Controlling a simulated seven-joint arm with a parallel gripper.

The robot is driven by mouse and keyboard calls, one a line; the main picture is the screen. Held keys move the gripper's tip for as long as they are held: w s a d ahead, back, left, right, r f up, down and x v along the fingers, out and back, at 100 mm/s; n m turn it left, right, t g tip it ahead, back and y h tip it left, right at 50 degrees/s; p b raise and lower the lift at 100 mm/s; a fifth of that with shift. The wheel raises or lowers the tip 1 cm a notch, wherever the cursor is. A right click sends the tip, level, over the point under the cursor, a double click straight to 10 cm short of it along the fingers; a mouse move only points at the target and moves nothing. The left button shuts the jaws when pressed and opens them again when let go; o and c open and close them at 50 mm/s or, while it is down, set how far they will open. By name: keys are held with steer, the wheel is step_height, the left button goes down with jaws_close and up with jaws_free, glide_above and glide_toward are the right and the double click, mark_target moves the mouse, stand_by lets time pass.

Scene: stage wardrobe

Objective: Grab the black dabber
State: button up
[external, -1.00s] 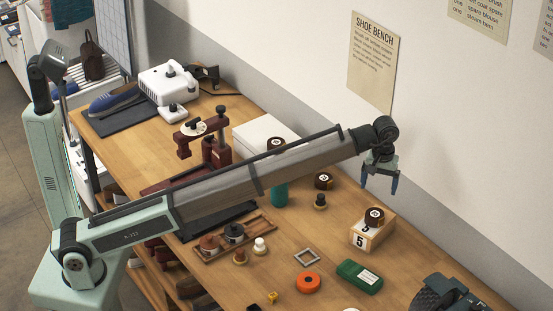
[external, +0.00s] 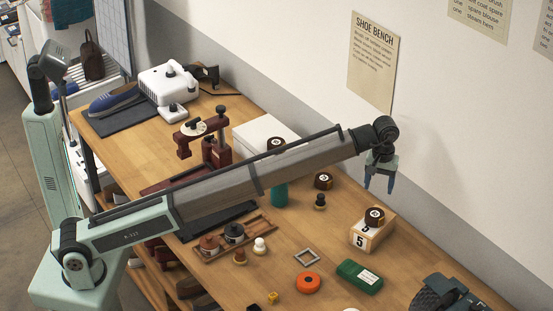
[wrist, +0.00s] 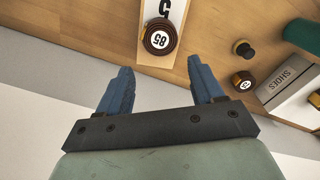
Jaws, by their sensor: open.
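The black dabber (external: 320,201) stands on the bench, just in front of a rolled brown belt. In the wrist view the black dabber (wrist: 243,48) shows from above as a dark round knob, right of centre. My gripper (external: 379,182) is open and empty, with its blue fingers pointing down. It hangs above the bench near the wall, to the right of the dabber and apart from it. In the wrist view my gripper (wrist: 158,68) has nothing between its fingers.
A numbered wooden block (external: 375,237) carries a rolled belt (external: 374,217). A green bottle (external: 280,193), a white shoe box (external: 255,130) and another rolled belt (external: 323,181) stand near the dabber. White (external: 260,245) and brown (external: 240,257) dabbers stand forward-left. The wall is close behind.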

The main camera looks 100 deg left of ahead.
steer(key=s+a, duration=0.3)
steer(key=a, duration=0.3)
steer(key=y, duration=0.1)
glide_toward(321, 195)
steer(key=f, duration=0.5)
steer(key=shift+w+a+f, duration=0.2)
steer(key=shift+w+a, duration=0.1)
steer(key=shift+w, duration=0.1)
steer(key=f, duration=0.4)
steer(key=shift+s, duration=0.4)
steer(key=shift+a+f, duration=0.1)
steer(key=shift+f, duration=0.5)
steer(key=c, duration=1.1)
steer(key=shift+r, duration=0.1)
